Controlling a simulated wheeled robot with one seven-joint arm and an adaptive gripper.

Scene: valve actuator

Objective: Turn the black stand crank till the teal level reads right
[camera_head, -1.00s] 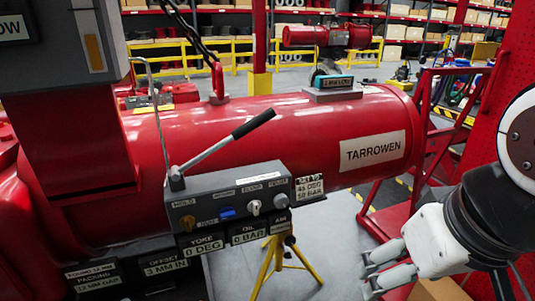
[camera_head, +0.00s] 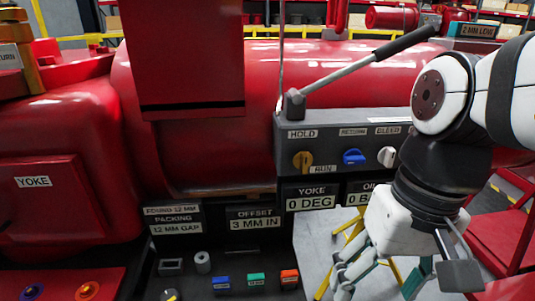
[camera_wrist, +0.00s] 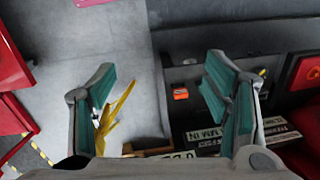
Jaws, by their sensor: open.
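The teal level (camera_head: 478,30) sits at the top right of the head view, on the red cylinder, and seems to read "2 MM LOW". A yellow tripod stand (camera_head: 352,246) shows partly behind my gripper (camera_head: 383,278) in the head view; its legs also show in the wrist view (camera_wrist: 115,108). I cannot make out a black crank on it. My gripper hangs low at the right of the head view, pointing down. In the wrist view my gripper (camera_wrist: 158,82) has its two teal-padded fingers wide apart, with nothing between them.
A grey control box (camera_head: 340,135) with knobs and a long black-gripped lever (camera_head: 370,62) stands left of my arm. Black signs (camera_head: 255,217) and small coloured blocks (camera_head: 257,280) lie below it. Red steps (camera_head: 500,225) are at the right. Grey floor (camera_wrist: 60,60) is open left in the wrist view.

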